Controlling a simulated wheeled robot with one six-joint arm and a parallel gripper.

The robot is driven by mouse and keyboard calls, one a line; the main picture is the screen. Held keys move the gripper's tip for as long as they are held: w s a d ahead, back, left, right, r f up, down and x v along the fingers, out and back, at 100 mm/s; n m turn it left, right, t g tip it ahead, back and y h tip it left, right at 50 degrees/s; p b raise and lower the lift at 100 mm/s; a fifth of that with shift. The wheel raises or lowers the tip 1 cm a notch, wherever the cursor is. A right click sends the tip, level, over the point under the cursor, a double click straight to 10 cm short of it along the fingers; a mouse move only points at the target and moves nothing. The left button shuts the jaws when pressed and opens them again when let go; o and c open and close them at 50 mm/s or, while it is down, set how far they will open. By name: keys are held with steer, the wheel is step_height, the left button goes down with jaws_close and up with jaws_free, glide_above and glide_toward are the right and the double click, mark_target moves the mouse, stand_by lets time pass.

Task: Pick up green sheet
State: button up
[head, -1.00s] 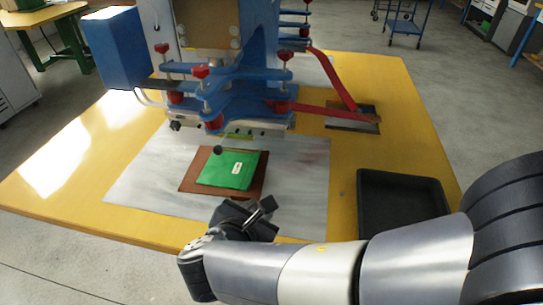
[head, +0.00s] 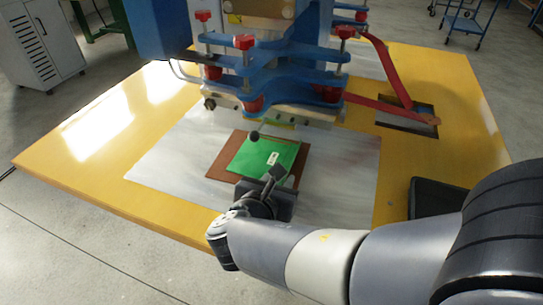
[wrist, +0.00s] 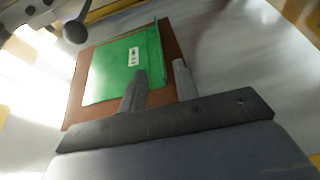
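The green sheet (head: 257,157) lies on a brown pad (head: 222,160) on the grey plate, under the front of the blue press. It has a small white label and also shows in the wrist view (wrist: 107,72). My gripper (head: 274,180) is at the near edge of the sheet. In the wrist view its two fingers (wrist: 160,80) are apart, one over the green sheet and one over the brown pad near the sheet's right edge. Nothing is seen held between them. I cannot tell whether the fingers touch the sheet.
The blue press (head: 270,72) with red knobs stands just behind the sheet. A round dark knob (wrist: 75,32) hangs close to the sheet's far left corner. A black tray (head: 432,196) is at the right, partly hidden by my arm. The yellow table (head: 75,160) is clear at the left.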

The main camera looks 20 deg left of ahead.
steer(key=b+x, duration=0.1)
steer(key=x, duration=0.3)
steer(key=shift+w+d+f, duration=0.1)
steer(key=shift+w+f, duration=0.15)
steer(key=shift+c, duration=0.4)
jaws_close()
